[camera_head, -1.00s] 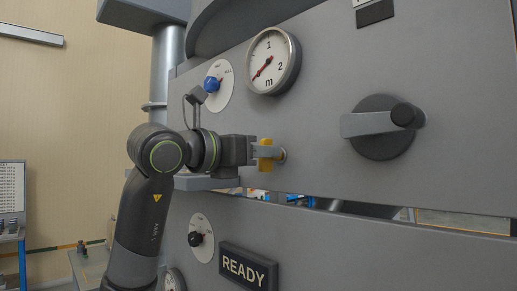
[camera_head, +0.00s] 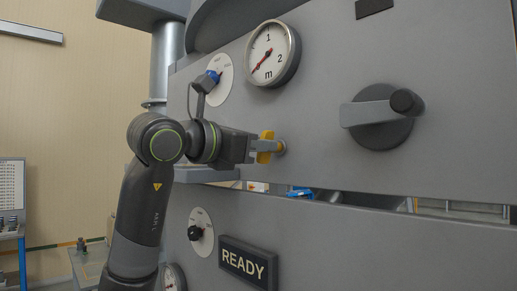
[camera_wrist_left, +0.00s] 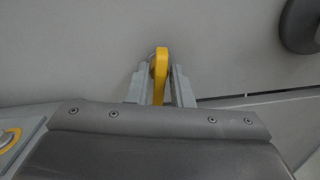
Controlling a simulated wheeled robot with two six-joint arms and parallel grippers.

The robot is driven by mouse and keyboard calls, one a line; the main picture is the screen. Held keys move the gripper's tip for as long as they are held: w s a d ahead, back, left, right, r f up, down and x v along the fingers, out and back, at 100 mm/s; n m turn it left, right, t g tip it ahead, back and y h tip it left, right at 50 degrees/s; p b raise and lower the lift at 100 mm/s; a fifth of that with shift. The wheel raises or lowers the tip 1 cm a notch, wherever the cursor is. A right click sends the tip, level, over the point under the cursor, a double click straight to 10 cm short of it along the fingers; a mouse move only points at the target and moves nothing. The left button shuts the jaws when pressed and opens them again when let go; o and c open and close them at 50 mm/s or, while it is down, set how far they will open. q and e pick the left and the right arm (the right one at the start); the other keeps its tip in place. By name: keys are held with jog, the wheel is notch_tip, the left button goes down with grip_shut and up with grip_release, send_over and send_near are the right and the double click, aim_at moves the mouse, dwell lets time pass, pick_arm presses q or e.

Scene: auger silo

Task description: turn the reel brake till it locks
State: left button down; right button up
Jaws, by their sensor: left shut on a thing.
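A small yellow handle (camera_head: 266,147), which I take for the reel brake, sticks out from a round mount on the grey panel (camera_head: 320,160). My left gripper (camera_head: 265,147) is shut on it, one finger on each side. In the left wrist view the yellow handle (camera_wrist_left: 160,65) stands between the two grey fingers (camera_wrist_left: 158,85), with its rounded end showing past them. The handle looks slightly tilted in the head view. The fingers hide part of it, and I see no lock mark beside it. My right gripper is not in view.
A dial gauge (camera_head: 271,54) and a blue knob (camera_head: 212,77) sit above the handle. A large dark crank (camera_head: 380,120) stands out at the right. Below are a slot in the panel, a black knob (camera_head: 195,233) and a READY sign (camera_head: 247,263).

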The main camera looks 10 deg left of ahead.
pick_arm(q)
jog(key=shift+s+d+f+m+b, duration=0.1)
jog(key=shift+m+b, duration=0.3)
jog(key=shift+m, duration=2.15)
jog(key=shift+d+f+m+b, duration=0.1)
jog(key=shift+m+b, duration=0.25)
jog(key=shift+m, duration=2.15)
jog(key=shift+s+f+m+b, duration=0.1)
jog(key=shift+m+b, duration=0.3)
jog(key=shift+m, duration=2.15)
jog(key=c, duration=1.5)
grip_release()
